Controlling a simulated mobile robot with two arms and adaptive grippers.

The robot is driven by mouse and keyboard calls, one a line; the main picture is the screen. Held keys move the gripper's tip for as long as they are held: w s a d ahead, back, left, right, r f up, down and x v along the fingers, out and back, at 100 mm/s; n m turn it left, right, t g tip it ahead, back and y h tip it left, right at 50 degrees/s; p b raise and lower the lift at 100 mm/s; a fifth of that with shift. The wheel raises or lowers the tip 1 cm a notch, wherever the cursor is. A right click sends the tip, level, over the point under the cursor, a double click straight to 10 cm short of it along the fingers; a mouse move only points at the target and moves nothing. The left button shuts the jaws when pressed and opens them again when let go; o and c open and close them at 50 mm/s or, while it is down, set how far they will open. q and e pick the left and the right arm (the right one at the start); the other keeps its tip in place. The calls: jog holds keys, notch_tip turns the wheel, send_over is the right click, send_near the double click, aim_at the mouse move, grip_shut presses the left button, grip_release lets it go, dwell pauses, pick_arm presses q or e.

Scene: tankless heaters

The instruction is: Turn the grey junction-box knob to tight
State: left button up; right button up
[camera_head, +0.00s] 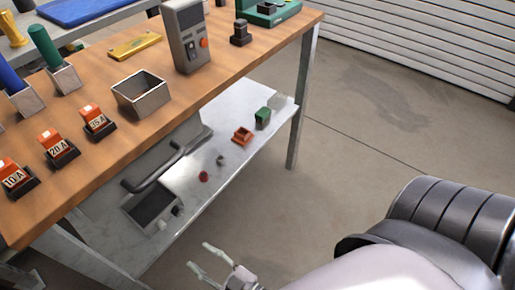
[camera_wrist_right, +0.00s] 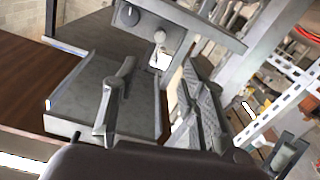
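My right gripper (camera_head: 203,257) shows at the bottom of the head view, in front of the bench and apart from it. Its two fingers are spread with nothing between them. The right wrist view also shows the right gripper (camera_wrist_right: 160,98) with its fingers apart. Beyond them is a grey metal panel with a round dark grey knob (camera_wrist_right: 130,16) and a small silver key-like part (camera_wrist_right: 159,40) beside it. I cannot tell whether this is the junction-box knob, or read any tight mark. My left gripper is in neither view.
A wooden-topped bench (camera_head: 255,45) holds orange-topped blocks (camera_head: 56,146), an open metal box (camera_head: 139,95) and an upright grey device (camera_head: 186,42). Its lower shelf (camera_head: 200,225) carries small loose parts. The floor between is clear.

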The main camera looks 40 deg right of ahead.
jog(key=s+d+f+g+h+p, duration=0.1)
jog(key=s+d+f+g+p, duration=0.3)
jog(key=f, duration=0.3)
jog(key=s+d+f+m+g+h+p, duration=0.1)
jog(key=s+d+f+g+h+p, duration=0.1)
jog(key=s+d+f+g+p, duration=0.2)
jog(key=shift+s+d+f+g+p, duration=0.3)
jog(key=shift+s+d+f+p, duration=0.1)
jog(key=shift+s+f+p, duration=1.35)
jog(key=shift+w+f, duration=0.2)
jog(key=shift+w, duration=0.05)
